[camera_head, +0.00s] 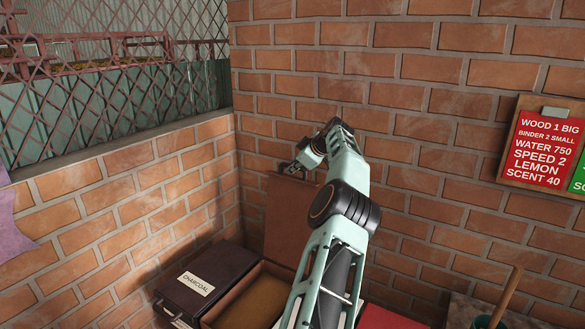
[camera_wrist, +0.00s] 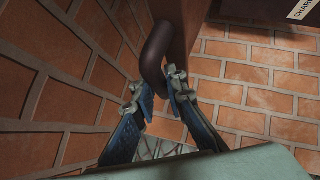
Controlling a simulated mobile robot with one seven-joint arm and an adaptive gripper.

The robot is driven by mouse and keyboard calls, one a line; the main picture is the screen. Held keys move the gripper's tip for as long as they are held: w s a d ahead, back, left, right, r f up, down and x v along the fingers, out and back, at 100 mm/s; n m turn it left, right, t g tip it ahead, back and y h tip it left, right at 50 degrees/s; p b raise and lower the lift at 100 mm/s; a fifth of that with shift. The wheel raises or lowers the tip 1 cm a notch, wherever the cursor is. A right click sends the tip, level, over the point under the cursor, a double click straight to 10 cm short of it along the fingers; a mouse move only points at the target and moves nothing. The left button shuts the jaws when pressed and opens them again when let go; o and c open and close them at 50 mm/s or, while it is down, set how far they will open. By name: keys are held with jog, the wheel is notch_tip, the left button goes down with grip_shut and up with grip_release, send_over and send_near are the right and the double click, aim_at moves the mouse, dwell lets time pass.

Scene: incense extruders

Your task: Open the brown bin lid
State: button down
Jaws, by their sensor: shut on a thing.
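The brown bin (camera_head: 228,296) stands at the bottom of the head view, with brown loose material visible inside. Its lid (camera_head: 284,222) is raised and stands roughly upright near the brick corner; my arm covers part of its right side. My gripper (camera_head: 297,168) is at the lid's upper edge. In the wrist view, my gripper (camera_wrist: 162,92) is shut on the dark curved handle (camera_wrist: 155,48) of the lid. The lid's brown face (camera_wrist: 186,28) shows beside the handle.
A dark closed bin labelled CHARCOAL (camera_head: 201,282) stands left of the brown bin. A red surface (camera_head: 385,318) lies to its right. Brick walls (camera_head: 420,120) close in behind and at left. A sign board (camera_head: 541,150) hangs at right.

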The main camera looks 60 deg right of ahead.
jog(key=c, duration=1.9)
grip_release()
jog(key=shift+c, duration=0.2)
jog(key=shift+a+r, duration=0.1)
jog(key=v, duration=1.2)
jog(key=shift+w, duration=0.1)
